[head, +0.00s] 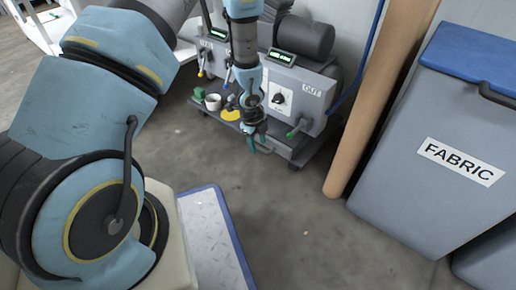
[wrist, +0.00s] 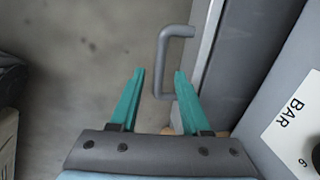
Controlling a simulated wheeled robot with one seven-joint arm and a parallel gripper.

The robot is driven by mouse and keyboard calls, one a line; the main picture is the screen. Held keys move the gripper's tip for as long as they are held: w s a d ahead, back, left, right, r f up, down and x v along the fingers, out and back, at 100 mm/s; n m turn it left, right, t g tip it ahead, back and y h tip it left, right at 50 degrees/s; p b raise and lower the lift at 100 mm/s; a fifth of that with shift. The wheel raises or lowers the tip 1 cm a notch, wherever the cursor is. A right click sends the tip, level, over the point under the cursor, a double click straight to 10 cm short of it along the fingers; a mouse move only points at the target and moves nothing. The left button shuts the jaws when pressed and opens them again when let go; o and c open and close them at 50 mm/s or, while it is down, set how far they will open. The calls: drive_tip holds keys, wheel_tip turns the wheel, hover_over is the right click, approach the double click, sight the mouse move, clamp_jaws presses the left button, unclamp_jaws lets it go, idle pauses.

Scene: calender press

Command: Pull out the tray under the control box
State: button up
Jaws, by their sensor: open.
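The grey control box (head: 295,97) stands against the wall in the head view, with green displays, a dial and an "OUT" label. Below it is a low, dark grey tray (head: 223,118), its front partly hidden by my gripper. In the wrist view a grey U-shaped handle (wrist: 164,66) sticks out from a light grey front edge. My gripper (wrist: 160,77) is open and empty, with teal fingers. The handle's near end lies between the fingertips and its bar runs ahead of them; I cannot tell whether they touch. The gripper also shows low before the box (head: 262,148).
A brown post (head: 372,110) and a grey "FABRIC" bin (head: 440,150) stand to the right. The floor (head: 290,210) in front is clear.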

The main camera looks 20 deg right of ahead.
drive_tip(key=shift+f, duration=0.4)
drive_tip(key=shift+c, duration=0.2)
clamp_jaws()
idle(1.0)
